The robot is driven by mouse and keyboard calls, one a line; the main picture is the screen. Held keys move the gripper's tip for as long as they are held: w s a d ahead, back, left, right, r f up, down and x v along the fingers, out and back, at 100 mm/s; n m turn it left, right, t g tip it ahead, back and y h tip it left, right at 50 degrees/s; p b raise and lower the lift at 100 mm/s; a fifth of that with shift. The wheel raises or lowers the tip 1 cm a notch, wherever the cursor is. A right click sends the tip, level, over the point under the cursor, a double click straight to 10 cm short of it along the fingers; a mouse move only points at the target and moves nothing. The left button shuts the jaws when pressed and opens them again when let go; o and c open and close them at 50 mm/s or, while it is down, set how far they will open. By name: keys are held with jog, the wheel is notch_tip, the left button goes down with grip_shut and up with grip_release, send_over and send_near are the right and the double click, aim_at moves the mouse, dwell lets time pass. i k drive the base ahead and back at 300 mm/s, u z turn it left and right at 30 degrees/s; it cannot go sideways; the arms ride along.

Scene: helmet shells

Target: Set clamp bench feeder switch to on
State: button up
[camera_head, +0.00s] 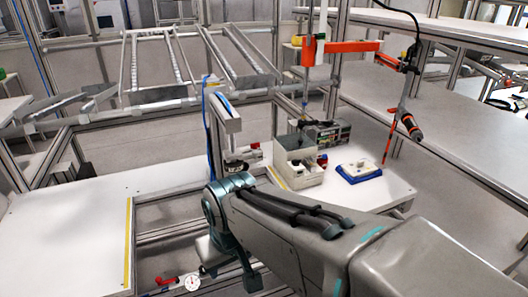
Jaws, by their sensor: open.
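My arm reaches in from the lower right, over the gap between the white benches. My gripper (230,262) hangs below the teal wrist joint, partly hidden by my own arm. It is open, and I see nothing held between its jaws. On the right-hand bench stands a pale box-shaped unit (294,168) with a small red and black part (322,160) on its right side. A white device on a blue base (360,169) stands right of it. No label is readable, so I cannot tell which part is the feeder switch or its position. My gripper is apart from these units.
The left white bench (70,235) is mostly bare, with a yellow strip along its edge. A red-handled item (165,281) and a round gauge (192,282) are low in front. An orange overhead arm (340,47) carries a hanging tool (409,124). Metal frame posts surround the benches.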

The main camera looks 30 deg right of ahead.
aim_at(296, 163)
jog(key=k, duration=1.25)
jog(key=z, duration=0.95)
jog(key=i, duration=0.7)
jog(key=z, duration=0.55)
jog(key=i, duration=0.75)
jog(key=u, duration=0.85)
jog(key=i, duration=0.7)
jog(key=u, duration=0.85)
